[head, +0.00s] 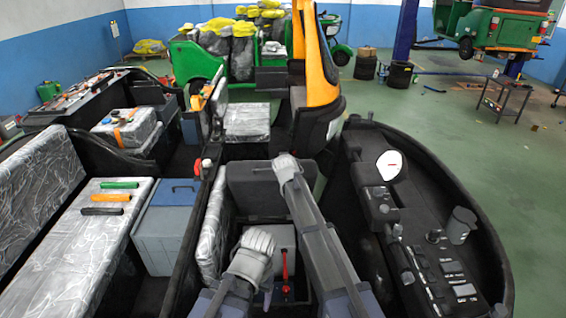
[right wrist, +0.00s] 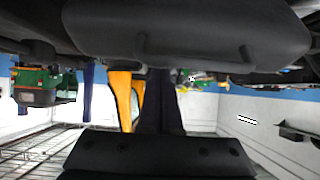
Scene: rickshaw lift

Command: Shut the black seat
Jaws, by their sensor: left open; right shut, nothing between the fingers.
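The black seat (head: 263,186) is a dark padded panel that stands raised at the front middle in the head view, over an open box-like space. A wide dark pad, which looks like part of the seat, fills the top of the right wrist view (right wrist: 185,28). My right gripper (head: 286,166) is shut and empty at the seat's upper right part, and its arm covers some of the seat. I cannot tell if it touches. My left gripper (head: 257,242) is open and empty, lower down, in front of the seat and beside the silver-wrapped pad.
A red lever (head: 285,264) stands in the space below the seat. A silver-wrapped pad (head: 214,240) borders it on the left. A black console (head: 440,262) with a round white part and buttons lies to the right. An orange post (head: 318,60) rises behind.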

